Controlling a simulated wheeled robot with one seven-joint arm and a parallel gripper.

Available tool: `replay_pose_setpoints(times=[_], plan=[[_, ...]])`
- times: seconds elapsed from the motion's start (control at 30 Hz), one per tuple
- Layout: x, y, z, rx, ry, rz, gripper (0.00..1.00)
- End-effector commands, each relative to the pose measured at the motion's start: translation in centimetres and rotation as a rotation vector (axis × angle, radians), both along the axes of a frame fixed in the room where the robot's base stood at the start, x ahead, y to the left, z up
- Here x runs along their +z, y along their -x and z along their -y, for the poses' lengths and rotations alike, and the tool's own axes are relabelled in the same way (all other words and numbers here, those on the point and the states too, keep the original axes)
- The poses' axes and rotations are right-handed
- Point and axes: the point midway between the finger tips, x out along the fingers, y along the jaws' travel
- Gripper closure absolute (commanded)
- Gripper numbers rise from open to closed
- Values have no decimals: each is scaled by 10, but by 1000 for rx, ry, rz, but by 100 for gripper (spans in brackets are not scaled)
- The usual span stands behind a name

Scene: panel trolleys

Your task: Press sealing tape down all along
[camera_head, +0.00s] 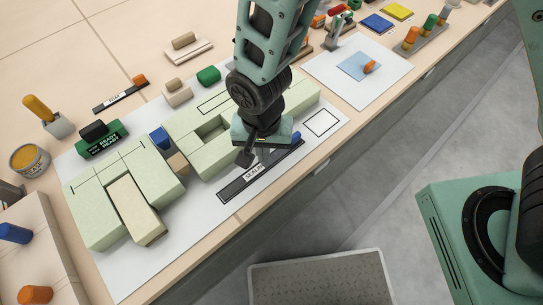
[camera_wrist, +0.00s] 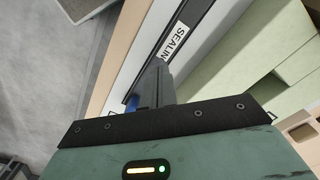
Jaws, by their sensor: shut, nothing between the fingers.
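A long dark strip with a white label that begins "SEALIN" (camera_head: 233,188) lies on the white mat, along the front of the pale green blocks. It also shows in the wrist view (camera_wrist: 188,20), running away beyond my fingers. A small blue piece (camera_head: 297,137) is at the strip's right end, and something blue shows beside my fingers in the wrist view (camera_wrist: 132,104). My gripper (camera_head: 246,158) is shut and empty, pointing down between the green blocks and the strip. I cannot tell whether its tips touch anything. My gripper hides part of the strip in the wrist view (camera_wrist: 153,82).
A green box (camera_head: 103,138), a tin (camera_head: 30,160) and a second dark strip (camera_head: 120,96) stand behind. A grey floor mat (camera_head: 320,280) lies below the bench.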

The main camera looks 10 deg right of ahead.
Motion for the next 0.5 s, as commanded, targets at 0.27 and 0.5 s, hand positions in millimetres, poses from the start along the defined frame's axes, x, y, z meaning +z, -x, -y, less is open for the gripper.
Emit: replay_pose_setpoints(times=[0.27, 0.5], plan=[[-7, 0, 0, 0, 0, 0, 100], [-15, 0, 0, 0, 1, -1, 100]])
